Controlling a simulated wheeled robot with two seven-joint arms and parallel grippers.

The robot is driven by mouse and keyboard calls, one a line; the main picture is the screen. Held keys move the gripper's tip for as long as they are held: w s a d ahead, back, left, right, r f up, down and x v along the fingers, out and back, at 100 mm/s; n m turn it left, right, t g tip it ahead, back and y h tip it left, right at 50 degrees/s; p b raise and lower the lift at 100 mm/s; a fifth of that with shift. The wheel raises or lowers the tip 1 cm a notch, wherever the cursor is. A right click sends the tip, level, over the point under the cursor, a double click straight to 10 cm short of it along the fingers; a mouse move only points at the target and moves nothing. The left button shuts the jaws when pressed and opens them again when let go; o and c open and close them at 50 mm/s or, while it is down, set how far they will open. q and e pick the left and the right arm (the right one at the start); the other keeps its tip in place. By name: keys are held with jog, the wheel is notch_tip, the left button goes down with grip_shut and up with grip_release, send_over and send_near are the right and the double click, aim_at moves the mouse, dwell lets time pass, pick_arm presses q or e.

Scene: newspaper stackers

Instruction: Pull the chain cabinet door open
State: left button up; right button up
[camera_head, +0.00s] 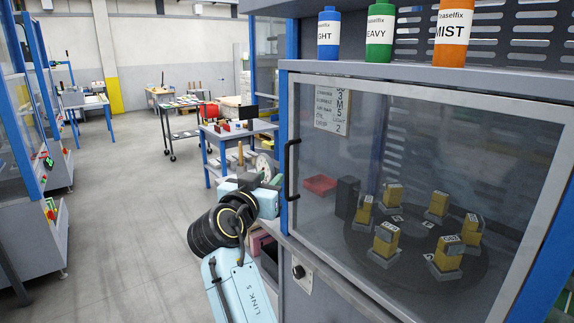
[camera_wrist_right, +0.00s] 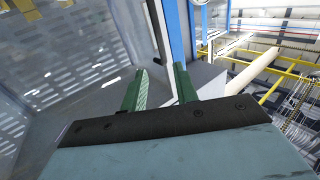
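The cabinet door (camera_head: 335,86) is a large clear pane in a grey frame, and it looks closed. Its black upright bar handle (camera_head: 291,170) is on the left edge. My right gripper (camera_head: 272,181) is just left of the handle's lower part. In the right wrist view the gripper's two green fingers (camera_wrist_right: 160,80) stand apart with nothing gripped between them. A dark bar that looks like the handle (camera_wrist_right: 155,32) is beyond the fingertips, in line with the gap. My left gripper is not in view.
Behind the pane, several yellow-and-grey blocks stand on a dark round plate (camera_head: 360,240). Blue, green and orange bottles (camera_head: 380,35) stand on top of the cabinet. A blue-legged table (camera_head: 208,145) with items is behind my right arm. The grey floor (camera_head: 110,230) at left is clear.

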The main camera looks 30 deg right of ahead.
aim_at(286, 161)
jog(key=p+x, duration=0.1)
jog(key=x, duration=1.2)
jog(key=shift+p, duration=0.3)
grip_shut()
